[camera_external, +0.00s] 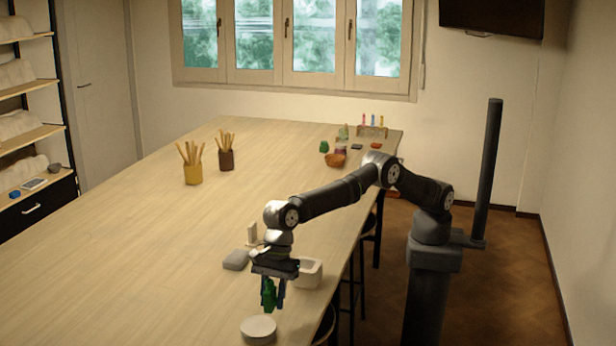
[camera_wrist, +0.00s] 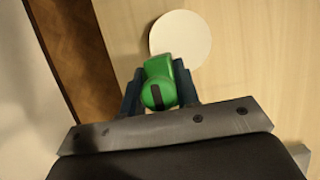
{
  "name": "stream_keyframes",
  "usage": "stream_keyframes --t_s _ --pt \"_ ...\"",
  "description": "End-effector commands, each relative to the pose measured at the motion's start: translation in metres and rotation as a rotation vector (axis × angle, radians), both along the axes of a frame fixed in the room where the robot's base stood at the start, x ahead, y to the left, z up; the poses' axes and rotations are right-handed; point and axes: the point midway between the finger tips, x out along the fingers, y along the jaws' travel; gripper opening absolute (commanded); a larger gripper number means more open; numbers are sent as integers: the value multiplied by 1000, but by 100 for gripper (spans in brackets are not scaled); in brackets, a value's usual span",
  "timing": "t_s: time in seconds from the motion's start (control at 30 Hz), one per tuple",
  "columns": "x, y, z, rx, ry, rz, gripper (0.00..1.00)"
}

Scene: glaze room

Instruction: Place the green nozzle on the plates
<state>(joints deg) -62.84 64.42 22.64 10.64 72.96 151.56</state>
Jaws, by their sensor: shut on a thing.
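My gripper (camera_external: 273,292) is shut on the green nozzle (camera_external: 268,295) and holds it above the table near its right edge. In the wrist view the green nozzle (camera_wrist: 158,83) sits between the two dark fingers of my gripper (camera_wrist: 159,88), with a dark slot on its near end. The plates (camera_external: 258,331) show as a pale round stack on the table, just below and slightly left of the nozzle. In the wrist view the plates (camera_wrist: 181,38) are a cream disc beyond the nozzle, whose tip overlaps the disc's near edge. The nozzle appears apart from the plates.
A white square container (camera_external: 308,274) stands right of my gripper, and a grey block (camera_external: 236,260) stands to its left. Pots of sticks (camera_external: 193,172) and several small items are farther back. The table (camera_external: 130,250) is clear on the left.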

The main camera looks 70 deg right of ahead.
Motion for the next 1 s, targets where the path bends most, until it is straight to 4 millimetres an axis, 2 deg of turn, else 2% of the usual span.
stream_keyframes --t_s 0.23,0.63,0.67,0.73,1.0 --pt "0 -1 -34 0 1 2 6" --pt "0 -1 -40 2 1 1 6" --pt "0 -1 -40 2 1 1 35" --pt "0 -1 -39 2 1 1 48" --pt "0 -1 -39 2 1 1 50"
